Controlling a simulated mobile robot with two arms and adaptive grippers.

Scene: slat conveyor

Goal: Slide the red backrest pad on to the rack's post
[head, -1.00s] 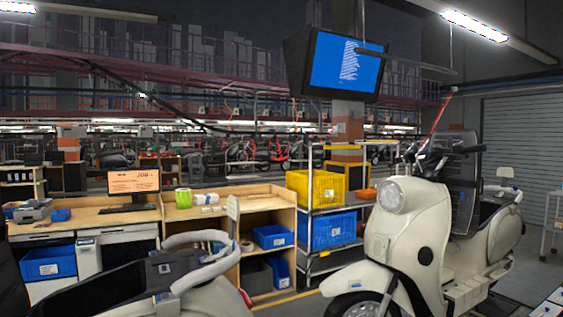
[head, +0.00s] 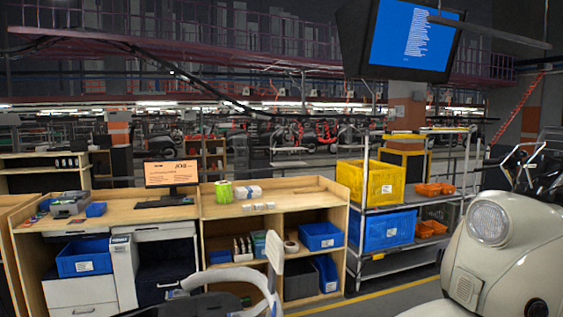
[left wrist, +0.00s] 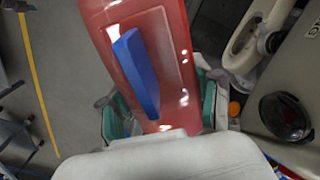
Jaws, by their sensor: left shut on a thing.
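In the left wrist view, the red backrest pad (left wrist: 180,65) is a long glossy red piece with a raised blue bar (left wrist: 136,72) on its face. My left gripper (left wrist: 163,110) is shut on the pad, with teal finger parts showing on either side of it. The head view shows neither the pad nor my grippers. At its bottom edge is a pale curved rail (head: 262,283) with a short upright pale piece (head: 274,253); I cannot tell whether this is the rack's post. My right gripper is out of view.
A cream scooter (head: 515,255) stands close at the right and also shows in the left wrist view (left wrist: 292,75). A wooden workbench (head: 325,200) and a shelf with a yellow crate (head: 372,183) stand behind.

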